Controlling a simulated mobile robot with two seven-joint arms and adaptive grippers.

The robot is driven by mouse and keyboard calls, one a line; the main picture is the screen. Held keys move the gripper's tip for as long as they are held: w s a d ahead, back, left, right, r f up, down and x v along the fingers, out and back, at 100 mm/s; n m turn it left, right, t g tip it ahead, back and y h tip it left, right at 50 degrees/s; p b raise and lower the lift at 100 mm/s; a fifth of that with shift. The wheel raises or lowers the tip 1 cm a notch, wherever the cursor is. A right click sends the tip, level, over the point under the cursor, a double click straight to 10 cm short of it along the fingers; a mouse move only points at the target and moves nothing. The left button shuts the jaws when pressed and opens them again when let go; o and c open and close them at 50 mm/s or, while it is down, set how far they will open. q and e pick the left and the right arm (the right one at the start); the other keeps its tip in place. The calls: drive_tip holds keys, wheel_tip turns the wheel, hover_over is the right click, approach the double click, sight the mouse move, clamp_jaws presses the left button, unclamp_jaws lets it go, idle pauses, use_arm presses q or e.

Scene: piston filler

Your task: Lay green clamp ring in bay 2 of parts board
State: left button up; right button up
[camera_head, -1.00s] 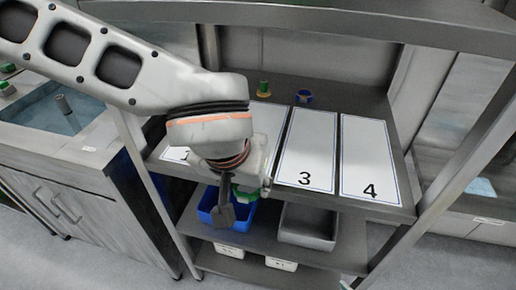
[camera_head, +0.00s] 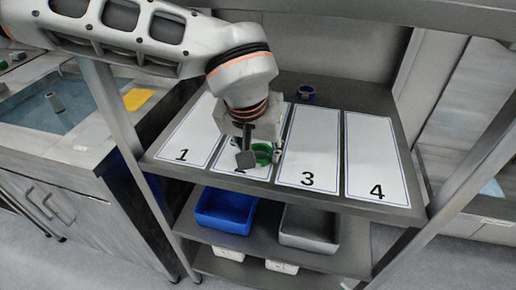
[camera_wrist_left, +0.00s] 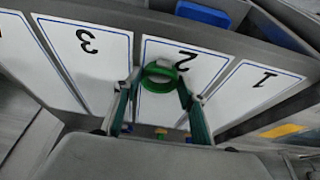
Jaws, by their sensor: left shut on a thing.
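The parts board has white bays numbered 1 to 4. Bay 2 (camera_head: 259,176) is partly covered by my left gripper (camera_head: 254,154) in the head view. The gripper is shut on the green clamp ring (camera_head: 264,157), which shows over the front half of bay 2. In the left wrist view the ring (camera_wrist_left: 158,86) sits between the two fingertips, over the bay 2 panel (camera_wrist_left: 205,69) near its number. I cannot tell whether the ring touches the panel. My right gripper is not in view.
Bays 1 (camera_head: 190,142), 3 (camera_head: 310,145) and 4 (camera_head: 374,155) look empty. A blue bin (camera_head: 226,211) and a grey bin (camera_head: 309,228) stand on the shelf below. An upper shelf overhangs the back.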

use_arm(q)
drive_tip(key=o, duration=1.2)
drive_tip(key=shift+f, duration=0.15)
drive_tip(key=shift+c, duration=0.2)
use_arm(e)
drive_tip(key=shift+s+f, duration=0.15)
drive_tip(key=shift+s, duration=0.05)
use_arm(q)
drive_tip(key=shift+s+r, duration=0.1)
drive_tip(key=shift+r, duration=0.35)
drive_tip(key=shift+s+r+p, duration=0.15)
drive_tip(key=shift+r+p, duration=0.25)
drive_tip(key=shift+r, duration=0.25)
drive_tip(key=s+a+p, duration=0.1)
drive_tip(key=s+a, duration=0.3)
drive_tip(key=s, duration=0.7)
drive_tip(key=shift+s+f, duration=0.25)
drive_tip(key=shift+f, duration=0.1)
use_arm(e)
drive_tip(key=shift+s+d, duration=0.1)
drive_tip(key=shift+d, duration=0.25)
use_arm(q)
drive_tip(key=shift+d, duration=0.1)
